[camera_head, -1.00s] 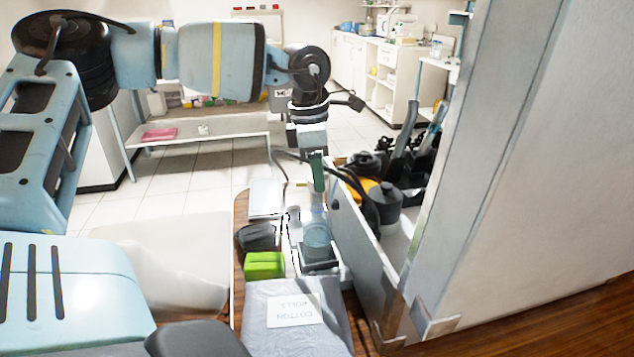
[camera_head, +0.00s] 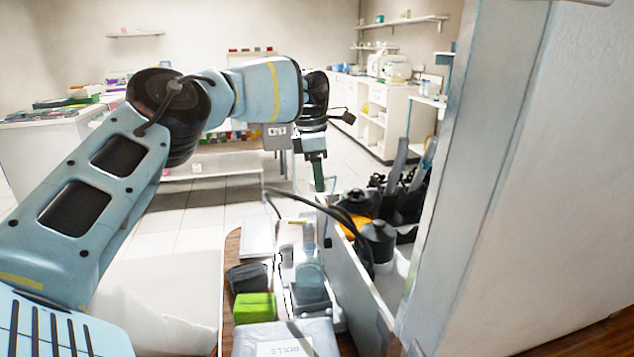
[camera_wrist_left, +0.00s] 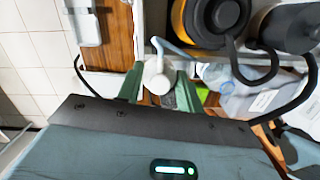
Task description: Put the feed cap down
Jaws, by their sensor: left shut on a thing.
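The feed cap (camera_wrist_left: 157,76) is a small white round piece with a pale blue tube running from it, held between the green fingers of my left gripper (camera_wrist_left: 158,88). In the head view the left gripper (camera_head: 318,174) hangs fingers down, above and beyond a clear bluish bottle (camera_head: 310,272), beside the open drawer-like bin. The cap itself is hard to make out there. The bottle also shows right of the fingers in the left wrist view (camera_wrist_left: 222,78). My right gripper is not in view.
The bin (camera_head: 352,278) on the right holds black cables, an orange item and a black container (camera_head: 378,240). A green box (camera_head: 254,307), a dark pouch (camera_head: 248,277), a white box (camera_head: 258,238) and a cotton rolls pack (camera_head: 290,338) crowd the wooden surface. A tall pale panel stands right.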

